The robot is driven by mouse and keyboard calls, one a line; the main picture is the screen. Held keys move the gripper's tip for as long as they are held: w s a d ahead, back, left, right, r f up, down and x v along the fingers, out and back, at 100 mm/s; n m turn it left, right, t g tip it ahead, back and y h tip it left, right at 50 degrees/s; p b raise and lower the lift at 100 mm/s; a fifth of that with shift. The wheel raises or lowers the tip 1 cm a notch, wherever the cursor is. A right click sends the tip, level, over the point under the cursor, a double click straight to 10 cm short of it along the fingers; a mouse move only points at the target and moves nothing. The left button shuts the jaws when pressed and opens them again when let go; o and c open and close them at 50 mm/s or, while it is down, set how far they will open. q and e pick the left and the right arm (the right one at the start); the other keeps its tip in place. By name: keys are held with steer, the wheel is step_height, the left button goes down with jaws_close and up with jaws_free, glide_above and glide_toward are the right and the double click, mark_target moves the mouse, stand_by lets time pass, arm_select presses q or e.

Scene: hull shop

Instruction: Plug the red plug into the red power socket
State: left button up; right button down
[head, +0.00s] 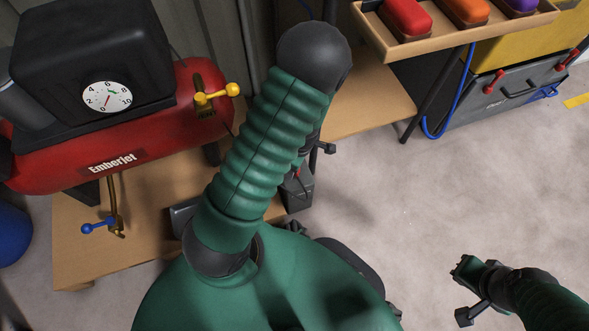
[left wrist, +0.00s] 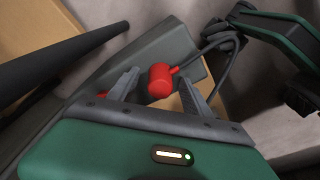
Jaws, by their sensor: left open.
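In the left wrist view a red plug-like piece (left wrist: 160,81) lies between the two fingers of my left gripper (left wrist: 159,78). The fingers are open, with a visible gap on each side of it. A dark grey cable (left wrist: 222,42) runs from near its right end. A small red patch (left wrist: 102,94) shows beside the left finger; I cannot tell whether it is the socket. In the head view my left arm hides most of its gripper and this place. My right gripper (head: 466,269) hangs over bare floor at lower right; its jaw state is unclear.
A grey box (left wrist: 184,45) lies beneath the red piece. A red compressor (head: 160,140) stands on a wooden board (head: 80,245) at left. A wooden tray (head: 440,42) with red, orange and purple pieces is at upper right. The floor at right is clear.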

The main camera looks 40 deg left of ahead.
arm_select(q)
steer(key=shift+r, duration=0.1)
jaws_close()
stand_by(0.3)
steer(key=shift+r, duration=0.1)
steer(key=shift+r+p, duration=0.3)
steer(key=shift+p, duration=0.1)
step_height(320, 180, up, 4)
steer(key=p, duration=0.3)
steer(key=shift+p, duration=0.4)
steer(key=s+d+p, duration=0.3)
steer(key=d, duration=0.4)
steer(key=s+d+p, duration=0.2)
steer(key=s+d, duration=0.2)
steer(key=d, duration=0.3)
steer(key=shift+s+d+p, duration=0.15)
steer(key=shift+p, duration=0.25)
steer(key=shift+r, duration=0.1)
